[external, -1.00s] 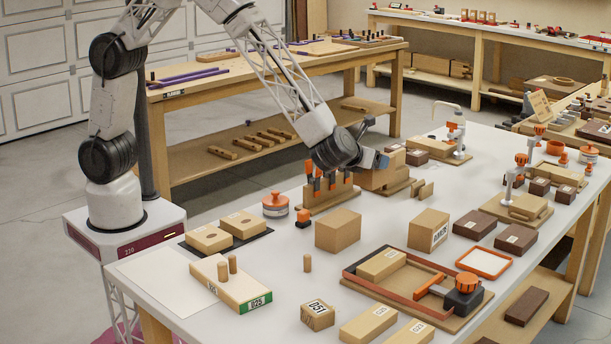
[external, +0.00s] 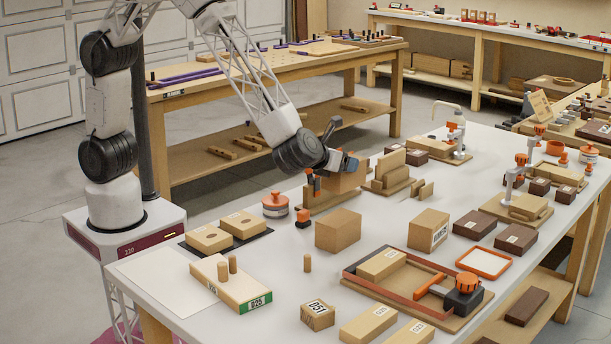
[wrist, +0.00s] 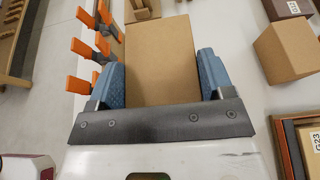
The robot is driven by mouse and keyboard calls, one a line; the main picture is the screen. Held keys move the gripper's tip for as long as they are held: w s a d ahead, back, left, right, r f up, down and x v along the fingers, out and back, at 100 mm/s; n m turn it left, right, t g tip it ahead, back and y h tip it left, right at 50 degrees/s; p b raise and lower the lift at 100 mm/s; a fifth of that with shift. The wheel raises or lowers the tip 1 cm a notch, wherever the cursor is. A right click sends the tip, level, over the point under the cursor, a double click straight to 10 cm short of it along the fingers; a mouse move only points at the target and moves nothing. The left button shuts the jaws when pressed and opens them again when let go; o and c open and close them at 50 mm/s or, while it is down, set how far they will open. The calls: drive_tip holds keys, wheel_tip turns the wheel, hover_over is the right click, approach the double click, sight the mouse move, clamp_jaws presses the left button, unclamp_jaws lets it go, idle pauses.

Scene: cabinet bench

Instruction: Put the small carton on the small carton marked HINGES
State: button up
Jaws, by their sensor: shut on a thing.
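My gripper (external: 338,164) is shut on a plain brown small carton (external: 346,182), held in the air by the orange-handled tool rack. In the wrist view the carton (wrist: 163,62) sits between the two blue pads of my gripper (wrist: 160,84). A small carton with a white label on its side (external: 424,228) stands upright on the bench, in front and to the right of my gripper. Its lettering may be HINGES but is too small to read surely. Its top is bare.
A larger plain carton (external: 338,231) stands left of the labelled one. The orange-handled tool rack (external: 318,198) is close under my gripper. A wooden stand (external: 389,178) is just right of the held carton. Dark boxes (external: 474,224) lie right of the labelled carton.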

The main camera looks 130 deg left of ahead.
drive_tip(key=s+d, duration=0.4)
drive_tip(key=d, duration=0.3)
drive_tip(key=s+d+r, duration=0.1)
drive_tip(key=s+d, duration=0.3)
drive_tip(key=d, duration=0.4)
drive_tip(key=shift+s+r, duration=0.2)
drive_tip(key=shift+r, duration=0.05)
drive_tip(key=shift+w, duration=0.15)
hover_over(335, 219)
drive_tip(key=f, duration=0.1)
drive_tip(key=shift+d+f, duration=0.1)
drive_tip(key=shift+f, duration=0.1)
drive_tip(key=shift+f, duration=0.15)
drive_tip(key=shift+f, duration=1.65)
drive_tip(key=shift+f, duration=0.15)
